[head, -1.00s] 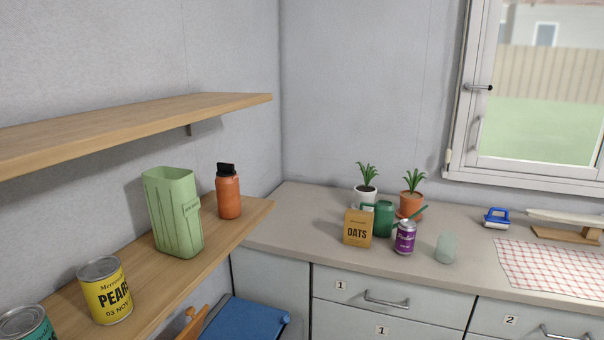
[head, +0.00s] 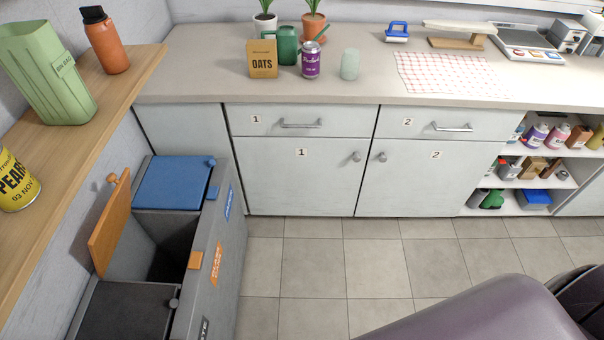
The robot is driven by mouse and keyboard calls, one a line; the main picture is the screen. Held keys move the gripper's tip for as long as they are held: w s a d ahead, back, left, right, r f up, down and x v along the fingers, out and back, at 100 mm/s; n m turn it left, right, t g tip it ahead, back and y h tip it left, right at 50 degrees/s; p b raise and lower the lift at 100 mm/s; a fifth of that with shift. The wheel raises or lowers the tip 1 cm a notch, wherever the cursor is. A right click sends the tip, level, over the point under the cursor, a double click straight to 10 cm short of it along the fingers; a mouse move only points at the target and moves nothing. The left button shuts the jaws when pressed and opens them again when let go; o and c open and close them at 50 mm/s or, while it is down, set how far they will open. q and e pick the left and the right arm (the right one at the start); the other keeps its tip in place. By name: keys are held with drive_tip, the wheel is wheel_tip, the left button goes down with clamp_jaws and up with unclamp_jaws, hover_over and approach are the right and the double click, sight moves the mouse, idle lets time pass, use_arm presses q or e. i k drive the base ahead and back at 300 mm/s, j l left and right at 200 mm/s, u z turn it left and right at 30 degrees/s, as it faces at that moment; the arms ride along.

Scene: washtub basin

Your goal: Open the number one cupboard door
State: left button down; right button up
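The number one cupboard door (head: 290,182) is a pale grey panel below the counter, with a "1" label near its top middle. It is shut. Its round knob (head: 356,157) sits near the upper right edge. Above it is the number one drawer (head: 350,119), shut, with a bar handle (head: 300,124). To the right is the number two cupboard door (head: 425,182), also shut, with its knob (head: 381,157) close to the door one knob. Neither of my grippers is in view.
A grey bin unit (head: 222,235) with a blue lid (head: 172,183) and a raised orange lid (head: 110,226) stands left of door one. The tiled floor (head: 330,262) before the doors is clear. Open shelves (head: 520,182) are at right. A purple rounded shape (head: 490,310) fills the lower right.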

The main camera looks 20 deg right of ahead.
sight(281, 176)
drive_tip(key=l+z, duration=0.1)
drive_tip(key=l, duration=0.3)
drive_tip(key=i+l+z, duration=0.1)
drive_tip(key=l, duration=0.3)
drive_tip(key=i+l+z, duration=0.1)
drive_tip(key=l, duration=0.25)
drive_tip(key=i+l+z, duration=0.1)
drive_tip(key=l, duration=0.3)
drive_tip(key=i+l+z, duration=0.1)
drive_tip(key=l, duration=0.25)
drive_tip(key=i+l+z, duration=0.1)
drive_tip(key=i+l, duration=0.15)
drive_tip(key=l, duration=0.1)
